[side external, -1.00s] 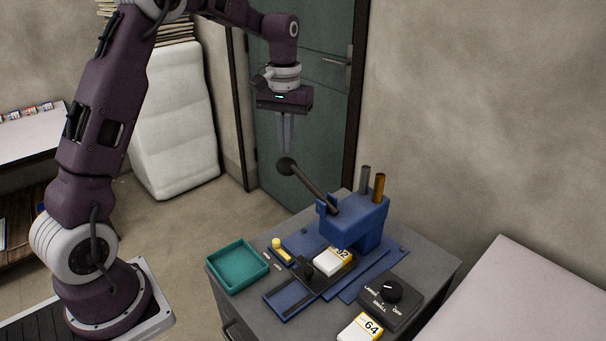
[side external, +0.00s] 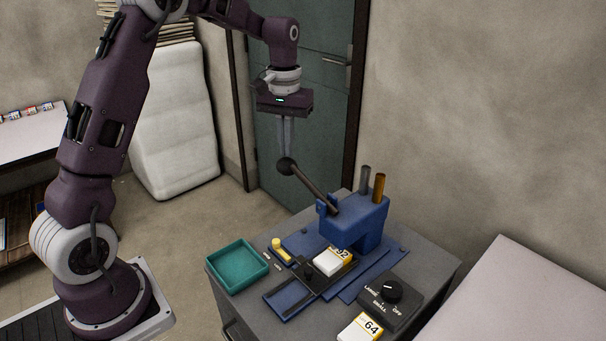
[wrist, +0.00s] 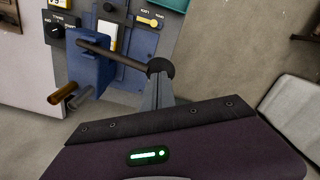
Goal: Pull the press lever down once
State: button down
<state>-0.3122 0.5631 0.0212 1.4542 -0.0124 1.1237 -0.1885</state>
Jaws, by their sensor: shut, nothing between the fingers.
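The blue press (side external: 352,222) stands on the grey cabinet. Its dark lever (side external: 313,187) slants up and to the left, ending in a round dark knob (side external: 285,165). My gripper (side external: 287,155) points down with its fingers shut and empty, the tips right at the knob; whether they touch it I cannot tell. In the wrist view the shut fingers (wrist: 158,97) end at the knob (wrist: 160,68), and the lever (wrist: 112,54) runs left to the press body (wrist: 88,68). A white block with a yellow label (side external: 332,261) lies under the press.
On the cabinet top (side external: 232,305) are a teal tray (side external: 238,285), a black dial box (side external: 377,312) and a block marked 64 (side external: 358,328). Two upright posts, grey (side external: 365,178) and brown (side external: 379,187), rise from the press. A door (side external: 300,110) is behind. The air left of the lever is clear.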

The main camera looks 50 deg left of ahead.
aim_at(287, 159)
jog(key=shift+f, duration=3.25)
jog(key=shift+r, duration=3.65)
